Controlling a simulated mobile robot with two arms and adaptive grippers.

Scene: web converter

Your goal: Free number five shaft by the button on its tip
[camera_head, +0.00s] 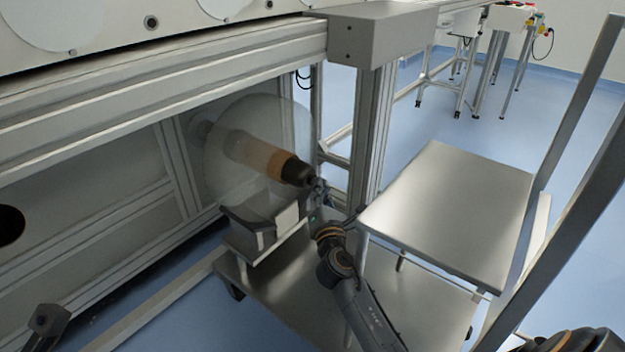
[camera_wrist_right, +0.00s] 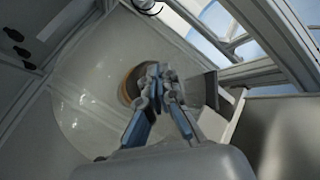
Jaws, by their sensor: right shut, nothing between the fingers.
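The shaft (camera_head: 297,171) has a dark tip and carries a brown core (camera_head: 258,153) with a large translucent disc (camera_head: 225,135) around it. My right gripper (camera_head: 319,187) is at the dark tip of the shaft, with its fingers shut and nothing between them. In the right wrist view the fingertips (camera_wrist_right: 158,72) are close together in front of the shaft end, with the brown core (camera_wrist_right: 128,86) partly showing behind them. The button on the tip is hidden by the fingers. I cannot tell whether they touch it.
A metal cart has an upper shelf (camera_head: 450,205) at right and a lower shelf (camera_head: 400,290) below my right arm. A dark-and-light block (camera_head: 262,222) stands under the roll. A machine post (camera_head: 370,130) rises close to the right of the gripper. Blue floor lies beyond.

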